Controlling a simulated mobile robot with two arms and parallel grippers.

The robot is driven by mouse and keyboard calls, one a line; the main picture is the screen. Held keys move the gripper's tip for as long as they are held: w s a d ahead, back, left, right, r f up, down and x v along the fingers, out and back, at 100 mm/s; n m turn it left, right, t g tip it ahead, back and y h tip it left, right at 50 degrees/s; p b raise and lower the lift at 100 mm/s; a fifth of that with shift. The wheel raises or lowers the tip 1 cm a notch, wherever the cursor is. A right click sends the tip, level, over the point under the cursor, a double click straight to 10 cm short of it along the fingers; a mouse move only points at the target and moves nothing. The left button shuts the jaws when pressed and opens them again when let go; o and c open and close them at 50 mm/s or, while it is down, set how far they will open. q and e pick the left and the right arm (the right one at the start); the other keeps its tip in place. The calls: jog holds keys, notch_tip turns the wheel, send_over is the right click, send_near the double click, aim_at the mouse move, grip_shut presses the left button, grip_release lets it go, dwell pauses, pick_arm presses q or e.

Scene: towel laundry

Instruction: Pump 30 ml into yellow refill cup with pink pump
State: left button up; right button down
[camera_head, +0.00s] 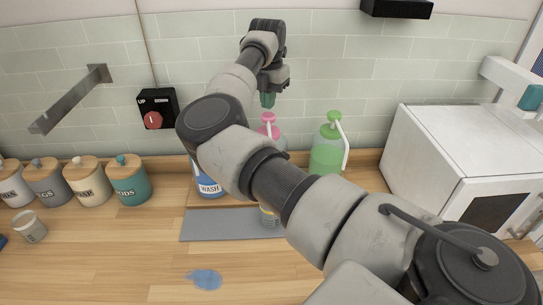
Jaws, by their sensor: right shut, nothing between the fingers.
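The pink pump (268,118) tops a pinkish bottle (278,141) by the tiled wall; my right arm hides its lower part. My right gripper (267,101) points down just above the pump head, shut and empty; I cannot tell whether it touches the pump. A small cup with a yellowish tint (268,215) stands on the grey mat (215,226), partly hidden behind my arm. I cannot make out its fill level. My left gripper is not in view.
A green pump bottle (325,154) stands right of the pink one, and a blue WASH container (210,188) to the left. A white machine (455,150) is at right. Several canisters (88,182) and a cup (30,227) are at left. A bluish puddle (205,279) lies in front.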

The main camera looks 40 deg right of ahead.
aim_at(268, 115)
jog(key=shift+f+b, duration=1.6)
jog(key=shift+f, duration=0.65)
jog(key=shift+r+p, duration=1.05)
jog(key=shift+r, duration=1.2)
notch_tip(268, 115, up, 6)
jog(key=p, duration=0.3)
